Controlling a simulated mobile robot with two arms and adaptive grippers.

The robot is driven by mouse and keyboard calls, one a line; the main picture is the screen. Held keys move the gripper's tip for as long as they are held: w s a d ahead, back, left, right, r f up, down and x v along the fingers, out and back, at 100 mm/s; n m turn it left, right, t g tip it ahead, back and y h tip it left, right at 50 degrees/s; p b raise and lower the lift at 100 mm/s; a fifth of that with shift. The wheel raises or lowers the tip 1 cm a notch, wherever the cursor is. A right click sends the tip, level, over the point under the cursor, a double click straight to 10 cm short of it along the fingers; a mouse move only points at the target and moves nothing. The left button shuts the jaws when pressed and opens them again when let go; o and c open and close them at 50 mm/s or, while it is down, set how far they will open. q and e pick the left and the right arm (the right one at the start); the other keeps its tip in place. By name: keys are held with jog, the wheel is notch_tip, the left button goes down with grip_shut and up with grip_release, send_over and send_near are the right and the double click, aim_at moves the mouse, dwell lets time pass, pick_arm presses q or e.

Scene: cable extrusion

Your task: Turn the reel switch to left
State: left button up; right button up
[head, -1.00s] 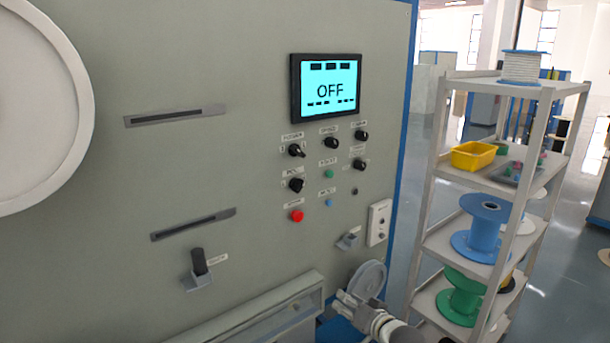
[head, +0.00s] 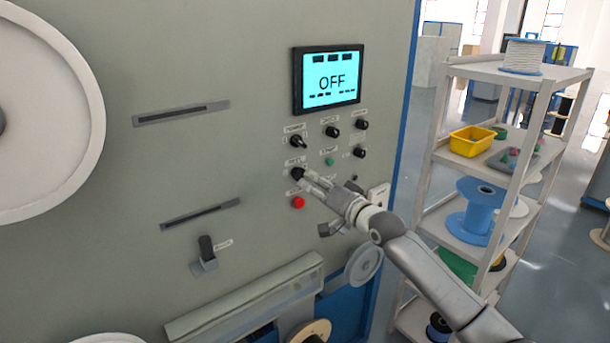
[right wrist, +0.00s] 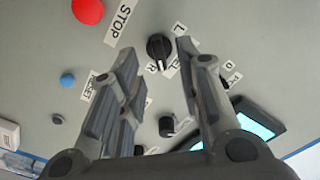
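The reel switch is a black knob (head: 297,173) on the machine's grey control panel, above the red stop button. In the right wrist view the knob (right wrist: 160,46) has an L label on one side and an R label on the other, and its pale mark lies near the R side. My right gripper (head: 307,179) is at the knob in the head view. In the right wrist view the gripper (right wrist: 157,52) is open, with its fingertips on either side of the knob. Whether they touch it is unclear. My left gripper is not in view.
The red stop button (head: 298,202) is just below the reel switch; the power knob (head: 298,141) is just above. A screen (head: 327,80) reads OFF. A blue button (right wrist: 67,80) sits nearby. A shelf rack (head: 437,150) with spools stands right of the machine.

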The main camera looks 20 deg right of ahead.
aim_at(303, 177)
jog(key=shift+p+x, duration=0.35)
jog(key=shift+x, duration=1.75)
jog(key=shift+f, duration=0.1)
grip_shut()
